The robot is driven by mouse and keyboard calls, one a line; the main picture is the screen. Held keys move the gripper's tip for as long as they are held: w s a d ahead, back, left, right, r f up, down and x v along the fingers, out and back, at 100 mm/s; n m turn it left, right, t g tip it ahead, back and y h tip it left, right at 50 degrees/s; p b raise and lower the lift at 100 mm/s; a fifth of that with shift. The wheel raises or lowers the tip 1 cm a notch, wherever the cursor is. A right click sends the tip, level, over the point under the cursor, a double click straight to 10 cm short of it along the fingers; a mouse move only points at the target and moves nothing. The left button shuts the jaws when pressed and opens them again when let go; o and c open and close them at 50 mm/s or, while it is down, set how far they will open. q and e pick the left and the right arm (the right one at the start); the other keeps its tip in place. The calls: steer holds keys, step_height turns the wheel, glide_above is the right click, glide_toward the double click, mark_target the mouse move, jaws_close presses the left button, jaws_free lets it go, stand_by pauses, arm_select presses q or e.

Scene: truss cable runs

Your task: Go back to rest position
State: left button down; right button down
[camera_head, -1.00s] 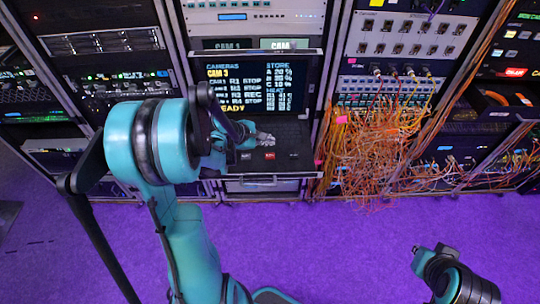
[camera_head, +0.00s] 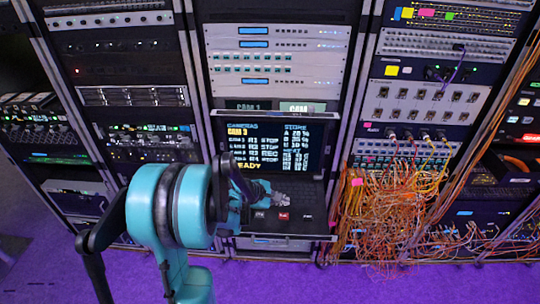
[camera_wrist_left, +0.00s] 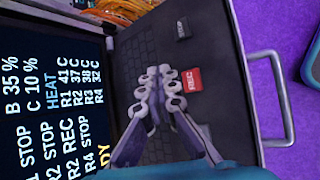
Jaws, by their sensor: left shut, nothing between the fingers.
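My left gripper (camera_head: 282,197) is over the pull-out keyboard drawer (camera_head: 315,237) of the middle rack, just behind the red REC key. In the left wrist view its fingers (camera_wrist_left: 158,78) are together with nothing between them, over the dark keys. The red REC key (camera_wrist_left: 191,80) is beside the fingertips, with clear space showing between. I cannot tell how high the fingers are above the keys. My right gripper is not in view.
A screen (camera_head: 270,147) with camera, store and heat text stands behind the drawer. A tangle of orange cables (camera_head: 385,215) hangs close on its right. A metal handle (camera_wrist_left: 277,95) sticks out from the drawer edge. Purple floor (camera_head: 300,280) is clear in front.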

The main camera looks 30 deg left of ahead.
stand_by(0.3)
arm_select(q)
steer(key=shift+s+d, duration=0.15)
steer(key=shift+d, duration=0.2)
steer(key=s+d+m+b, duration=0.1)
steer(key=d+m, duration=0.1)
steer(key=s+d+m+b, duration=0.1)
steer(key=d+m+b, duration=0.1)
steer(key=s+d+m+g+b, duration=0.1)
steer(key=d+m, duration=0.1)
steer(key=shift+s+d+y, duration=0.1)
steer(key=shift+s+y, duration=0.05)
steer(key=shift+y, duration=0.25)
steer(key=s+d+f+m+y+b, duration=0.1)
steer(key=s+d+f+m+b, duration=0.1)
steer(key=s+d+m+b, duration=0.2)
steer(key=s+d+f+m+y+b, duration=0.1)
steer(key=s+d+m+b, duration=0.4)
steer(key=s+m, duration=0.5)
steer(key=shift+s+f+m+y, duration=0.35)
steer(key=shift+f+m, duration=0.2)
steer(key=shift+m, duration=0.65)
